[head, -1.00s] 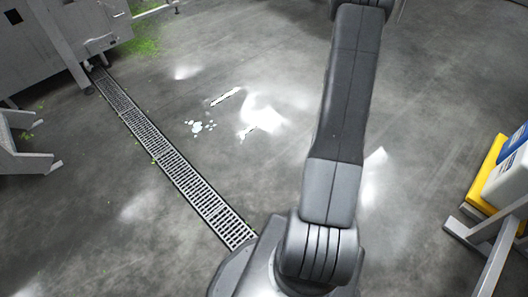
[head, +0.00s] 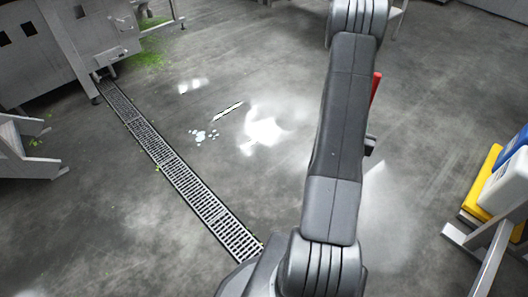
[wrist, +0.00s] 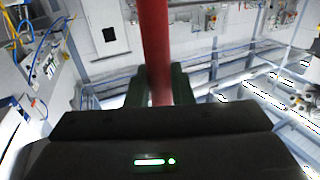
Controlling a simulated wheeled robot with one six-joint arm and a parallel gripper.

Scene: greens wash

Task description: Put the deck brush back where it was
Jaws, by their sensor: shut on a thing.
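A red pole (wrist: 155,45), which I take to be the deck brush's handle, runs upright between the two dark green fingers of my gripper (wrist: 159,84) in the wrist view. My gripper is shut on it. In the head view a short piece of the red handle (head: 375,86) shows just right of my arm; the rest is hidden behind the arm. The brush head is in neither view. The place where the brush was kept cannot be made out.
A drain grate (head: 165,158) crosses the wet grey floor on the left. A grey machine (head: 75,40) stands at the upper left with green scraps beside it. Yellow, white and blue containers (head: 482,185) sit on a metal frame at the right. The middle floor is clear.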

